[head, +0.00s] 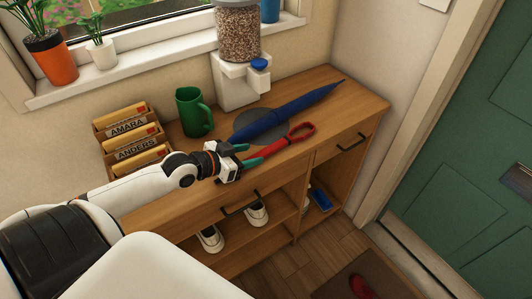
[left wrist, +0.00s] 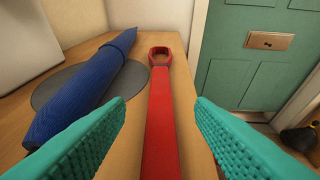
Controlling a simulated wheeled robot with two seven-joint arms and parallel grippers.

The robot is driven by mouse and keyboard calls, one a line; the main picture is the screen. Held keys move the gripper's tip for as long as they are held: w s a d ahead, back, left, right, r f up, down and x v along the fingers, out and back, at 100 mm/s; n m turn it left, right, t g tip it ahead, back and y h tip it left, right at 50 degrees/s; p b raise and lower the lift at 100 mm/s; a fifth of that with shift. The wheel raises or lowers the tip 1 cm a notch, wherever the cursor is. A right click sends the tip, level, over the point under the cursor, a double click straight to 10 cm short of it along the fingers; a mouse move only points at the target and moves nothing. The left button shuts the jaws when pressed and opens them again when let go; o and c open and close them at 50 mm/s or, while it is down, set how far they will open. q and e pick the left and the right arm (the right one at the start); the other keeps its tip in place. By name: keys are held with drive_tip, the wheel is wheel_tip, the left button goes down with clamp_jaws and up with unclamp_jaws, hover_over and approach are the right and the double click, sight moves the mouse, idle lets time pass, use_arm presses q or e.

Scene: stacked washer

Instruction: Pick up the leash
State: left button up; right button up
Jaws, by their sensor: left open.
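The red leash (head: 275,149) lies on the wooden cabinet top, in front of a folded blue umbrella. Its looped end points to the back right in the head view. My left gripper (head: 252,154) is open at the leash's near end, low over the cabinet top. In the left wrist view the red leash (left wrist: 161,115) runs lengthwise between the two teal fingers (left wrist: 160,125), with a gap on each side. The leash's near end is cut off by the bottom of that view. My right gripper is not in view.
The blue umbrella (head: 290,112) lies close behind the leash, across a grey round mat (head: 244,124). A green mug (head: 193,112), letter holders (head: 128,135) and a dispenser (head: 238,75) stand further back. Shoes (head: 257,213) sit on the shelf below. A green door (head: 470,130) is at right.

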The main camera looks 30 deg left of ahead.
sight(265, 151)
use_arm(q)
drive_tip(key=shift+x, duration=2.65)
clamp_jaws()
